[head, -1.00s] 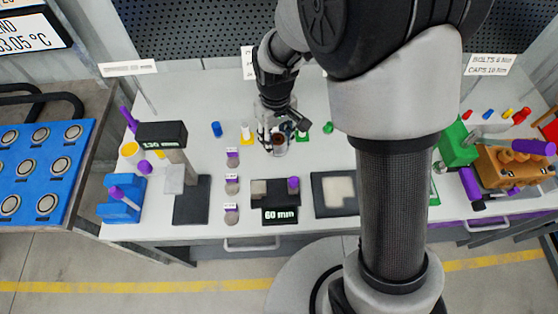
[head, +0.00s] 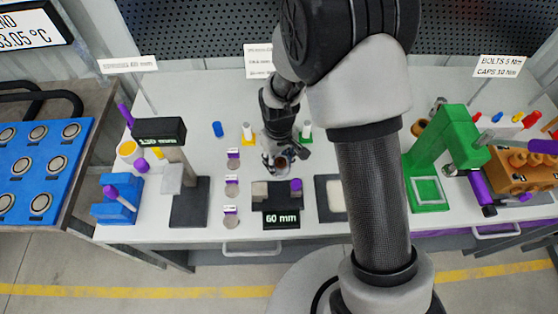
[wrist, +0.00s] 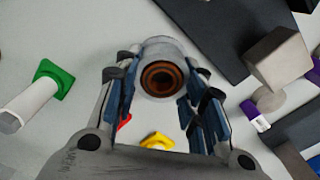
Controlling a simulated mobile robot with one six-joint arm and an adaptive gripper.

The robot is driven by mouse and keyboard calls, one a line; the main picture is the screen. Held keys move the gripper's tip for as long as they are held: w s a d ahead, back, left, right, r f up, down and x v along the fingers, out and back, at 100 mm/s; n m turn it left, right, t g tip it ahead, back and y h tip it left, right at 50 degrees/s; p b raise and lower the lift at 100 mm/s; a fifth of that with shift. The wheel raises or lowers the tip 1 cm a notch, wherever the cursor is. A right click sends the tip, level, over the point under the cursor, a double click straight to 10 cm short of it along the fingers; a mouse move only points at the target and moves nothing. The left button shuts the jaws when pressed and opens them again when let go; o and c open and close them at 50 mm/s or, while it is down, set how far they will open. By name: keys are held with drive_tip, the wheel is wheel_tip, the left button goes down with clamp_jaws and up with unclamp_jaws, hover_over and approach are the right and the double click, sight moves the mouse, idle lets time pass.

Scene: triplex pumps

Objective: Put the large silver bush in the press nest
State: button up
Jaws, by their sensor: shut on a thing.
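The large silver bush (wrist: 161,50) is a short silver cylinder with a dark, orange-brown bore. In the wrist view it sits between the fingers of my gripper (wrist: 157,95), which is shut on it. In the head view my gripper (head: 280,162) is over the middle of the bench, behind the 60 mm gauge, and mostly hides the bush. I cannot tell how high it is held. The green press (head: 447,137) stands at the right, with a pale square inside a green outline on its base (head: 428,194). I cannot make out the nest clearly.
The 60 mm gauge (head: 281,220) is just in front of my gripper, with a dark pad (head: 326,208) to its right. White posts on green (head: 306,131) and yellow (head: 247,131) bases stand close by. The 130 mm gauge (head: 188,203) is left. An orange-brown pump (head: 517,172) is beyond the press.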

drive_tip(key=shift+f, duration=0.15)
drive_tip(key=o, duration=1.1)
drive_tip(key=shift+o, duration=0.2)
